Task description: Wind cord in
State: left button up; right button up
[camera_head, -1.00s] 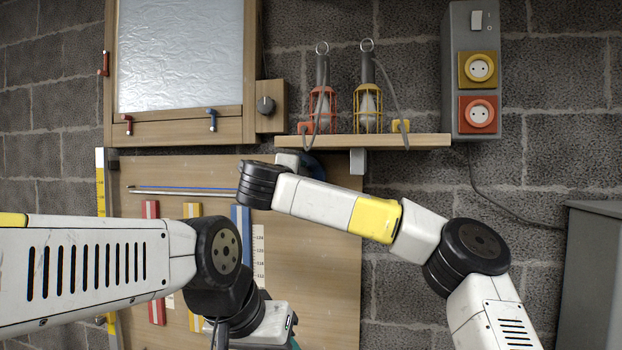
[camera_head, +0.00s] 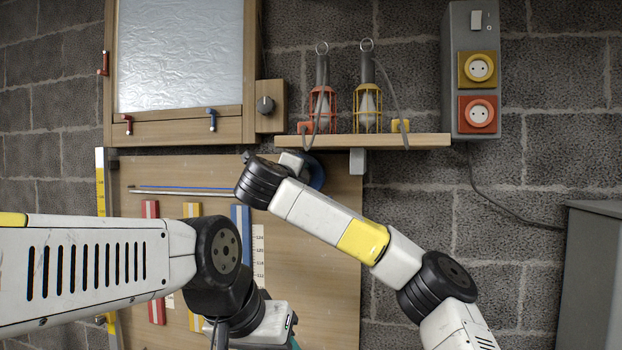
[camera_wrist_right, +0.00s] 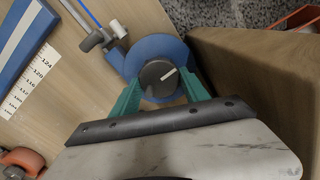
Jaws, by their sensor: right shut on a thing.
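A blue reel (camera_wrist_right: 157,52) is mounted on the wooden board. Its dark round knob (camera_wrist_right: 157,78) carries a white mark that points up and right in the right wrist view. My right gripper (camera_wrist_right: 160,88) has its two green fingers on either side of this knob and is shut on it. In the head view the reel's blue rim (camera_head: 317,173) shows only partly behind my right arm, which hides the gripper. A thin blue cord (camera_wrist_right: 87,12) runs toward a grey fitting (camera_wrist_right: 92,40) beside the reel; it also shows in the head view (camera_head: 180,188).
A wooden shelf (camera_head: 400,141) with a red lamp (camera_head: 322,105) and a yellow lamp (camera_head: 368,105) is above the reel. Red, yellow and blue strips (camera_head: 240,225) are on the board (camera_head: 325,270).

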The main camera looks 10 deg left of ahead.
jog(key=o, duration=1.4)
jog(key=shift+r, duration=0.1)
jog(key=shift+c, duration=0.2)
jog(key=s, duration=0.8)
jog(key=shift+a, duration=0.15)
